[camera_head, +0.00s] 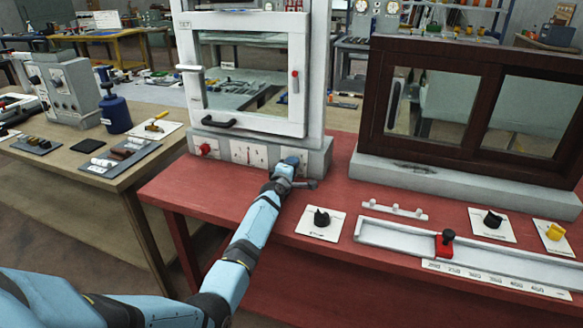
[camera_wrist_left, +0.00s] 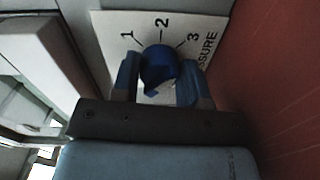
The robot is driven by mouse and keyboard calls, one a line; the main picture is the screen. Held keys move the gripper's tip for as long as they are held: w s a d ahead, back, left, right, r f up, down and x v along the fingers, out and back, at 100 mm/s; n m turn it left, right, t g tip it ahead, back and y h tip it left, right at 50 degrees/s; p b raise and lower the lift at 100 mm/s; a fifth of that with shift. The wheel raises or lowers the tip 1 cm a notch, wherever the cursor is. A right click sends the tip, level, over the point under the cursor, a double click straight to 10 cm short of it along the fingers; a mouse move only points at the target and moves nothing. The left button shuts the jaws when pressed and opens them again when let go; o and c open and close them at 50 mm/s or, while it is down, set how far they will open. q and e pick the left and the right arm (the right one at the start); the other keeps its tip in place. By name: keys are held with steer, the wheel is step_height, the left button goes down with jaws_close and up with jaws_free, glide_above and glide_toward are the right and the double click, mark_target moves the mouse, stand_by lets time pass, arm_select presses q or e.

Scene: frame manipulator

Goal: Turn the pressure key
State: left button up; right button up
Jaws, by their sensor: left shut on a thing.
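The pressure key is a blue knob (camera_wrist_left: 160,66) on a white plate (camera_wrist_left: 118,24) marked 1, 2, 3 and "SURE" in the left wrist view. The knob sits between the two fingers of my left gripper (camera_wrist_left: 163,80), which is shut on it. In the head view my left gripper (camera_head: 287,172) is at the right end of the grey base (camera_head: 318,160) under the white framed window, and it largely covers the knob. The knob's exact pointer direction is hard to tell. My right gripper is not in view.
A red knob (camera_head: 205,149) sits on the same base at left. On the red table (camera_head: 235,197) are a black knob (camera_head: 321,217), a slider with a red block (camera_head: 445,243), another black knob (camera_head: 493,219) and a yellow knob (camera_head: 555,231). A dark framed window (camera_head: 440,60) stands at right.

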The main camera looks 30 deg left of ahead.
arm_select(q)
steer(key=shift+m, duration=0.5)
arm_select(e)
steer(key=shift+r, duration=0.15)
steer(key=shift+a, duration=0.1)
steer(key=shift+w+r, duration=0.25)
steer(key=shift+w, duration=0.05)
arm_select(q)
steer(key=o, duration=0.9)
steer(key=shift+s+d, duration=0.2)
steer(key=shift+s, duration=0.25)
steer(key=p+v, duration=0.2)
steer(key=v, duration=1.1)
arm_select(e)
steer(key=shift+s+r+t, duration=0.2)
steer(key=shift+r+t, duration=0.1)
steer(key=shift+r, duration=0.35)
